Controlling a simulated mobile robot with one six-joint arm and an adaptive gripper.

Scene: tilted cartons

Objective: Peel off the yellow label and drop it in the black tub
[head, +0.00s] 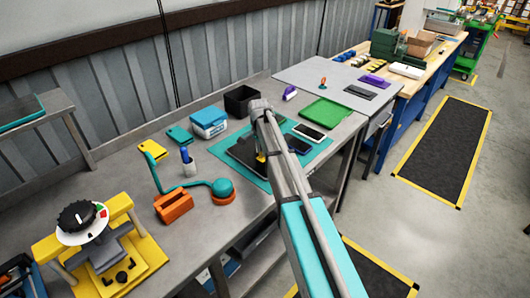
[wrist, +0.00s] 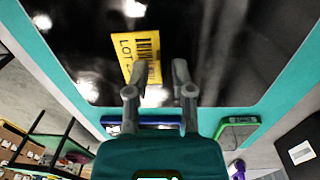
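The yellow label (wrist: 134,57), printed "LOT" with a barcode, lies on a glossy black panel (wrist: 225,50). In the wrist view my gripper (wrist: 160,72) is open, its two fingers apart with nothing clearly between them. The left fingertip overlaps the label's lower right part; I cannot tell whether it touches. In the head view the black panel (head: 240,153) lies on a teal mat, partly hidden by my arm. A small yellow patch shows beside my gripper there. The black tub (head: 238,102) stands behind the mat, near the wall, partly covered by my arm.
Two phones (head: 308,131) (head: 297,144) lie on the teal mat (head: 311,158), right of my arm. A blue-and-white box (head: 209,122) stands left of the tub. A green tray (head: 327,112) lies to the right. An orange block (head: 173,205) and a teal lamp-like thing (head: 222,187) stand front left.

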